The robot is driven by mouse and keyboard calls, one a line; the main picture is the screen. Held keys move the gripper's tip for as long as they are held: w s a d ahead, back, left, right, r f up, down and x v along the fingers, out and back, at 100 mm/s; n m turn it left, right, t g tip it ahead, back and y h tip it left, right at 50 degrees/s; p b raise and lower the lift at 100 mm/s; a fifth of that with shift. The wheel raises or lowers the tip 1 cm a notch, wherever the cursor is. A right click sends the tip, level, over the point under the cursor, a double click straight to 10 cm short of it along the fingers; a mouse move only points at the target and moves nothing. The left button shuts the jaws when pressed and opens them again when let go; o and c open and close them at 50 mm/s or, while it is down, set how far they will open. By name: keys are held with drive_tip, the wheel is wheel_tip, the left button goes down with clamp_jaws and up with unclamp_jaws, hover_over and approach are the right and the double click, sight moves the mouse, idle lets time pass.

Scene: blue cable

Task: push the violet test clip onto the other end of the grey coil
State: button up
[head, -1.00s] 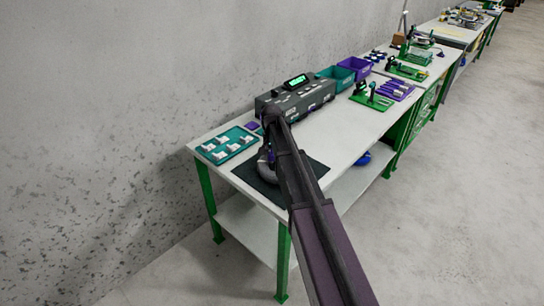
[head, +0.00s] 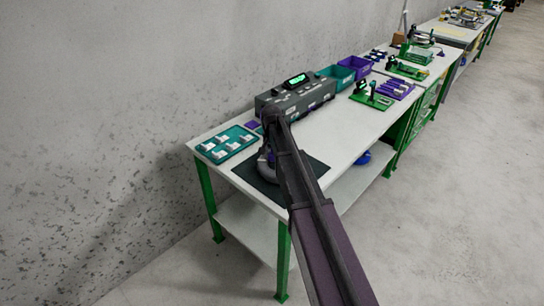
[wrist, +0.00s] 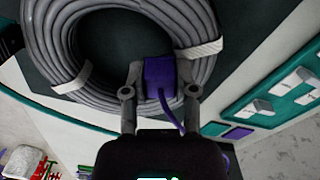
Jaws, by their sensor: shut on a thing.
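The grey coil (wrist: 60,52) lies on a dark mat, bound with white ties, and fills the upper part of the wrist view. In the head view the coil (head: 266,172) is partly hidden behind my arm. My gripper (wrist: 160,82) is shut on the violet test clip (wrist: 159,72), with a finger on each side of it. The clip is at the coil's near rim, beside a white tie; I cannot tell whether it is seated on a cable end. A violet lead (wrist: 170,112) runs from the clip back under my gripper. The coil's ends cannot be made out.
A grey tester with a lit green display (head: 295,80) stands at the back of the bench. A teal tray (head: 228,143) with several white parts is left of the dark mat (head: 318,168). Teal and violet bins (head: 355,67) stand farther along.

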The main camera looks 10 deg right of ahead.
drive_tip(key=shift+r+p, duration=0.55)
idle(0.6)
drive_tip(key=shift+f+b, duration=0.6)
drive_tip(key=shift+b, duration=0.1)
idle(5.8)
drive_tip(key=o, duration=0.4)
